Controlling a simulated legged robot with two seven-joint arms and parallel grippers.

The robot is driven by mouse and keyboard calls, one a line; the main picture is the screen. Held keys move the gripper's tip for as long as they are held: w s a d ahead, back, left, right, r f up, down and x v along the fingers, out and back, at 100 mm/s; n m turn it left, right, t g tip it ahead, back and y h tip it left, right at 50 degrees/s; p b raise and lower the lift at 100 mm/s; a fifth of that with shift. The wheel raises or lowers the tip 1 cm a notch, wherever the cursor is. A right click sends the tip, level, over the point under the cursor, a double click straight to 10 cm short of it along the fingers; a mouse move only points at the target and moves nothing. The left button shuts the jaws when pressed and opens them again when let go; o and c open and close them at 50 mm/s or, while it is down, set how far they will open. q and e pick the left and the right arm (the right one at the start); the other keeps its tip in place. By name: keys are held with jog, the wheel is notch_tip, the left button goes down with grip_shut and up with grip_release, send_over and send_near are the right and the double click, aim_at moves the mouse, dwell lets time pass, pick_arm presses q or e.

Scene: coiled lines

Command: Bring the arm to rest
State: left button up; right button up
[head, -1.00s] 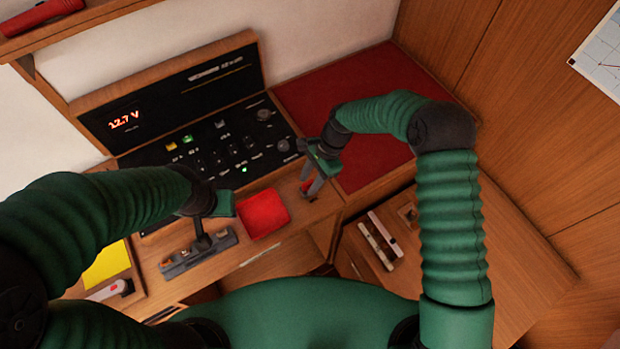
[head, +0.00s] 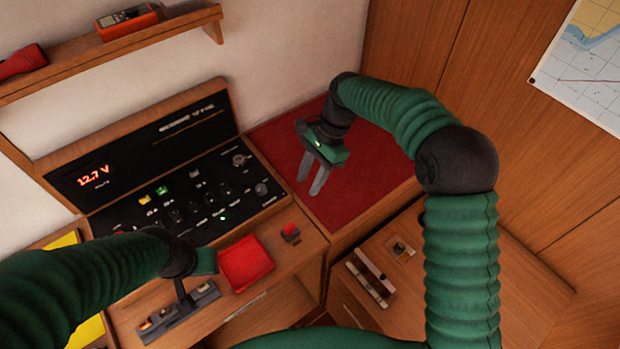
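My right gripper (head: 310,173) hangs over the red pad to the right of the panel. Its two grey fingers point down, with a gap between them and nothing held. My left gripper (head: 182,290) is at the lower left, its fingers down at a grey block (head: 152,332) with several small pieces in it. I see these fingers edge-on, so whether they are parted or closed on the block is unclear. A small red knob on a dark base (head: 290,232) stands on the wooden ledge, clear of both grippers.
The black switch panel (head: 180,211) shows 12.7 V. A red tray (head: 246,262) lies on the ledge beside my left gripper. The red pad (head: 375,175) is bare around my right gripper. A shelf (head: 120,48) juts out at upper left.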

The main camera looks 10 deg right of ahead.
dwell(0.4)
jog(key=s+d+f+n+t+h, duration=0.2)
jog(key=s+d+n, duration=0.4)
jog(key=s, duration=0.3)
jog(key=s+d+f+n+t+h+b, duration=0.1)
jog(key=s+d+f+n+t+h, duration=0.1)
jog(key=s+d+n, duration=0.4)
jog(key=s+d+f, duration=0.1)
jog(key=s, duration=0.2)
jog(key=shift+s+d+t+b, duration=0.2)
jog(key=shift+s+t+b, duration=0.1)
jog(key=shift+s+t, duration=0.1)
jog(key=shift+w+f, duration=0.1)
jog(key=shift+w, duration=0.05)
jog(key=shift+a, duration=0.1)
